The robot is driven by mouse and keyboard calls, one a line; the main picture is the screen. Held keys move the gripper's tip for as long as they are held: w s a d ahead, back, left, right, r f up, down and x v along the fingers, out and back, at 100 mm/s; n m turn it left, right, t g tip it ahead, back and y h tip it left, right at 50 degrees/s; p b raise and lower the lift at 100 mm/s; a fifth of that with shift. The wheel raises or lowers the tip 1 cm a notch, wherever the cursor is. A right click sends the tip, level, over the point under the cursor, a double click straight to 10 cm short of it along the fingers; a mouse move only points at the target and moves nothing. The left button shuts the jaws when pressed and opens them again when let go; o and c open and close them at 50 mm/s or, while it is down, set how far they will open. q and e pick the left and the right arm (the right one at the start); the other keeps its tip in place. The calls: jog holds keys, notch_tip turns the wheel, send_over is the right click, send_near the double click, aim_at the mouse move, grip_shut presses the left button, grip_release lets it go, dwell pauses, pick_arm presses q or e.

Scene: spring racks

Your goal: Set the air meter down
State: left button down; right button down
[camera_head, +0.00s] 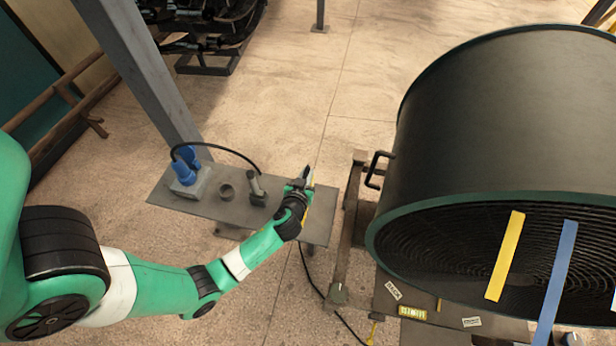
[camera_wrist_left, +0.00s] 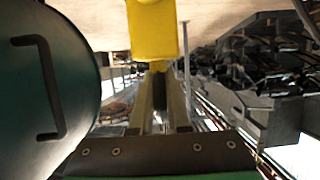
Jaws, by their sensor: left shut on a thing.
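My left gripper (camera_head: 301,184) is over the right end of a grey shelf plate (camera_head: 222,208). In the left wrist view, its two fingers (camera_wrist_left: 158,82) are shut on a yellow body, which I take to be the air meter (camera_wrist_left: 153,32). In the head view my gripper and wrist hide most of it, and only a thin yellow edge shows. I cannot tell whether it touches the plate. My right gripper is in neither view.
A large dark drum (camera_head: 500,120) with a side handle (camera_head: 376,168) stands close at right. A grey post (camera_head: 150,75) rises behind.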

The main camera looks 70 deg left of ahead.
pick_arm(q)
jog(key=shift+w+a, duration=0.1)
jog(key=f+b, duration=0.1)
jog(key=a+f+b, duration=0.1)
jog(key=f, duration=0.1)
jog(key=f+b, duration=0.1)
jog(key=f, duration=0.1)
jog(key=shift+w+a+f+b, duration=0.1)
jog(key=shift+w+a+b, duration=0.15)
jog(key=shift+b, duration=0.05)
jog(key=shift+d, duration=0.2)
jog(key=shift+a, duration=0.1)
jog(key=c, duration=0.9)
grip_release()
